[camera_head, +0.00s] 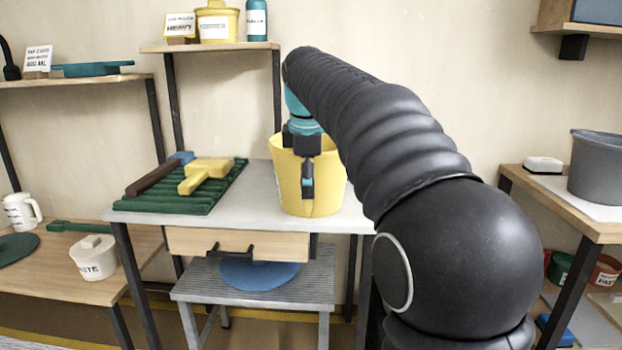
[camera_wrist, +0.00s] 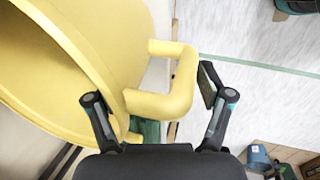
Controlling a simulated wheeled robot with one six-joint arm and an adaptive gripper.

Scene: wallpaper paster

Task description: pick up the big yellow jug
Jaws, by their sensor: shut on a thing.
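The big yellow jug (camera_head: 328,187) stands upright on the grey-white table top (camera_head: 258,205), partly behind my arm in the head view. In the wrist view its wide body (camera_wrist: 115,35) fills the upper left, and its angular handle (camera_wrist: 180,85) sticks out between my fingers. My gripper (camera_head: 308,185) hangs in front of the jug, pointing down. In the wrist view my gripper (camera_wrist: 155,97) is shut on the jug's handle, with one finger on each side. I cannot tell any gap between the jug's base and the table.
A green ribbed tray (camera_head: 155,203) with a yellow-headed brush (camera_head: 205,172) and a dark-handled tool lies left of the jug. A shelf with a smaller yellow pot (camera_head: 218,24) is above and behind. A grey bucket (camera_head: 598,165) stands on the right table.

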